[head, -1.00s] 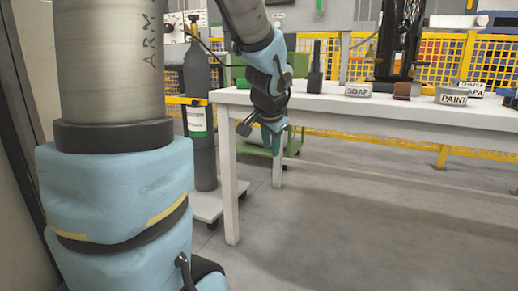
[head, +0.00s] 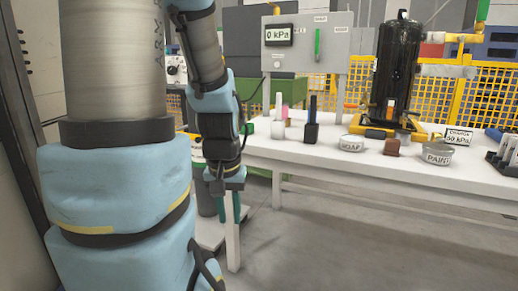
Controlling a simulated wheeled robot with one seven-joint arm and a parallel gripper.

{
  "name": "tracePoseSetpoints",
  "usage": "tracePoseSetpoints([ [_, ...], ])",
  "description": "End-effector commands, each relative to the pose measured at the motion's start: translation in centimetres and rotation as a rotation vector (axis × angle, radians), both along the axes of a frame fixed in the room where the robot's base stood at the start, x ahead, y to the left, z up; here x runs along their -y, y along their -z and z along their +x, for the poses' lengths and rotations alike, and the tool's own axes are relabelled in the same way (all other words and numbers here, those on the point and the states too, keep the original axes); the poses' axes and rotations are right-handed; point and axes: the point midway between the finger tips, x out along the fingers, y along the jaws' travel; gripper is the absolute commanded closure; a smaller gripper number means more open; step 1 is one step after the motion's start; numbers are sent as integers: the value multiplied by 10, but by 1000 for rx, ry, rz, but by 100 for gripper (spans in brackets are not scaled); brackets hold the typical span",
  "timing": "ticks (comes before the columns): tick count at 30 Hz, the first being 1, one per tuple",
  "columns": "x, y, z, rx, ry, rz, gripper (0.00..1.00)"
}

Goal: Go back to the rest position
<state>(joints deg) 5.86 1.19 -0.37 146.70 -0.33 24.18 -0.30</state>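My gripper (head: 229,207) hangs pointing down at the left end of the white table (head: 330,163), in front of the table's left leg. Its two green fingers look apart, with nothing visible between them. The black compressor (head: 395,72) stands upright on its yellow pallet (head: 362,127) at the back of the table, well to the right of my gripper. No rest mark shows.
On the table are a SOAP tin (head: 351,144), a PAINT tin (head: 437,154), a brown block (head: 392,147), a black bottle-like item (head: 311,131) and a Charge 60 kPa sign (head: 458,137). A panel (head: 322,45) reads 0 kPa. Floor in front is clear.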

Motion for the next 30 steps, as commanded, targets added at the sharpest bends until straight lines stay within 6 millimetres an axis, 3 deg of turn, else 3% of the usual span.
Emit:
tracePoseSetpoints([
  [1,0,-34,0,0,0,0,72],
  [18,0,-207,0,1,1,0,72],
  [24,0,-245,0,0,1,0,72],
  [30,0,-254,0,0,1,0,72],
])
